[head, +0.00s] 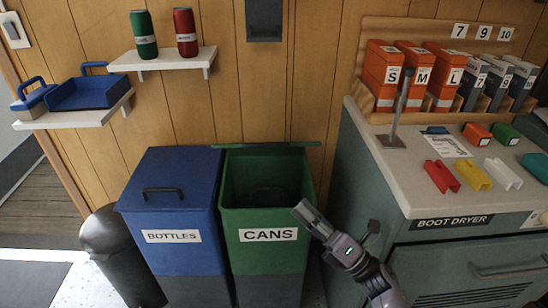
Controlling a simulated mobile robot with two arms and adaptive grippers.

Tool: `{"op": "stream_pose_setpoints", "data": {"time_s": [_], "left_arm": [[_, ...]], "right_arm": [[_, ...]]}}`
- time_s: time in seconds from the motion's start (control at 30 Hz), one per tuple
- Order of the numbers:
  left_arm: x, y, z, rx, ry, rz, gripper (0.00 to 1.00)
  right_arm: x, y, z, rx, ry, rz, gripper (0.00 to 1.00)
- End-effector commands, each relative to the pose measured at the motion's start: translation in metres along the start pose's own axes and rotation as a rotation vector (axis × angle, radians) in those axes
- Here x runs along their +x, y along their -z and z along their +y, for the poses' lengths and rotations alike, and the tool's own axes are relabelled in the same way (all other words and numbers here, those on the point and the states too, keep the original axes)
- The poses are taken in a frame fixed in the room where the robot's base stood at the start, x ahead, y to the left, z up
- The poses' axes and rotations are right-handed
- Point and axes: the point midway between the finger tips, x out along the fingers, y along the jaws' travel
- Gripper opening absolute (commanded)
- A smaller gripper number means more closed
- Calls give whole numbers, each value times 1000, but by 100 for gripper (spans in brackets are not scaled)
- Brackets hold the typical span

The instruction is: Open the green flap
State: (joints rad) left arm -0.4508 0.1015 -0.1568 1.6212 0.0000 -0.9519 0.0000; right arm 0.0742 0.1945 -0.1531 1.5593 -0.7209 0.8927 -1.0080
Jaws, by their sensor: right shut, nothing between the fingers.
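The green bin (265,250) labelled CANS stands on the floor at the centre. Its top shows as an open mouth with dark green inner walls. The green flap (265,146) appears raised at the back of the bin, seen nearly edge-on as a thin strip against the wall. A dark rounded shape inside the mouth cannot be made out clearly. My right gripper (309,213) is shut and empty at the bin's front right corner, beside the CANS label; whether it touches the bin cannot be told. My left gripper is out of view.
A blue bin (178,240) labelled BOTTLES, its lid down, stands close on the left. A dark round bin (118,250) is further left. The boot dryer cabinet (420,240) stands to the right. Two wall shelves (165,59) (78,118) hang at upper left.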

Motion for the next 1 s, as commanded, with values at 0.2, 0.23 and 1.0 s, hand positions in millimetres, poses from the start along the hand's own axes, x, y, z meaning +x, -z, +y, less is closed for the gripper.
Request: {"op": "stream_pose_setpoints", "data": {"time_s": [0.2,0.23,1.0], "left_arm": [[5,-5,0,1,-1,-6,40],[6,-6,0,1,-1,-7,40],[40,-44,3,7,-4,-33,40]], "right_arm": [[19,-1,2,-2,-4,-1,0],[24,-1,2,-1,-5,0,0],[128,-28,0,-1,0,0,0]]}}
